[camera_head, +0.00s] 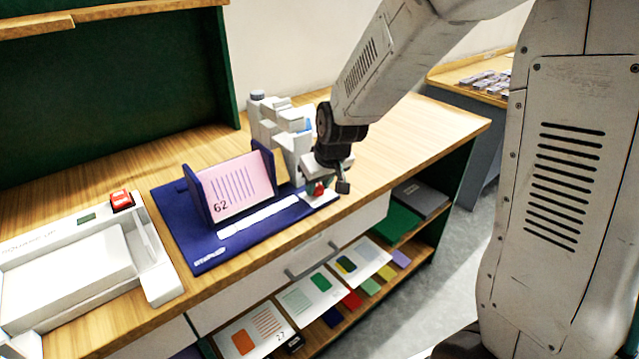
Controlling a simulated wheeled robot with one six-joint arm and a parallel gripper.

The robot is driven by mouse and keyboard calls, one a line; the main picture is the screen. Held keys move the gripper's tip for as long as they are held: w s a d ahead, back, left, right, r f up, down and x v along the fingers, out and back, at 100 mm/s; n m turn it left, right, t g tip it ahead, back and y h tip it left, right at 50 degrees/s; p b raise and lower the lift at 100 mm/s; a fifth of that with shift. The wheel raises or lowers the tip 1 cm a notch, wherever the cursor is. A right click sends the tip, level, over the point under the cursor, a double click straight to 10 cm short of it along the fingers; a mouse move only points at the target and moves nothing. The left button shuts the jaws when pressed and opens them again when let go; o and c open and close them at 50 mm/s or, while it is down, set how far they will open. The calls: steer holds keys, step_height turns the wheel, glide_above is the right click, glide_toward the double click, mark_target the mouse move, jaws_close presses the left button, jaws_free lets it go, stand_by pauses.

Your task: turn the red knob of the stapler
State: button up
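The stapler has a dark blue base (240,242) with a white lettered label at its front edge. A pink sheet marked 62 (238,187) stands upright between its blue side plates. A white stapling head rises behind the base's right end. The red knob (318,188) shows as a small red patch at the right end of the base, partly covered by my gripper. My gripper (328,186) points down at the knob, with a dark fingertip just to its right. I cannot tell whether the fingers touch it or how far apart they are.
A white device with a red button (121,200) stands left of the stapler on the wooden table (420,135). The tabletop to the right is clear. Open shelves below hold printed sheets (311,294) and coloured pieces. A drawer handle (312,262) sticks out at the front.

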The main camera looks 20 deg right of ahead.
steer(key=o, duration=0.3)
steer(key=shift+o, duration=0.2)
steer(key=v, duration=0.7)
steer(key=shift+r, duration=0.45)
steer(key=shift+s, duration=0.2)
steer(key=s+d+r+m+g, duration=0.1)
steer(key=s+r, duration=0.2)
steer(key=s, duration=1)
steer(key=s+d+r+m+g, duration=0.1)
steer(key=s+r, duration=0.3)
steer(key=s, duration=1)
steer(key=shift+d+r+g+h, duration=0.3)
steer(key=shift+d+g+h, duration=0.1)
steer(key=shift+d+g, duration=0.2)
